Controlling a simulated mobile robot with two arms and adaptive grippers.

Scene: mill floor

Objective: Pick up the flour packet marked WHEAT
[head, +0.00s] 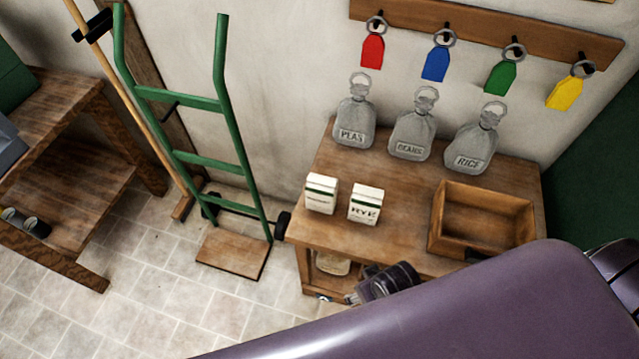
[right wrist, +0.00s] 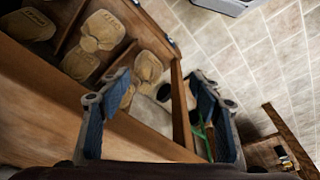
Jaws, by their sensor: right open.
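Two white packets with green bands stand upright side by side on the wooden table (head: 400,190) in the head view. The right packet (head: 366,205) reads RYE. The label of the left packet (head: 321,195) is too small to read. My right gripper (head: 385,282) is at the table's front edge, on the near side of the packets and apart from them. The right wrist view shows its fingers (right wrist: 160,88) spread, with no packet between them. My left gripper is not in view.
Grey sacks marked PEAS (head: 352,120), BEANS (head: 411,132) and RICE (head: 470,147) stand behind the packets. An open wooden box (head: 480,243) is on the right. A green hand truck (head: 187,157) stands left. Tan sacks (right wrist: 103,30) lie in compartments in the wrist view.

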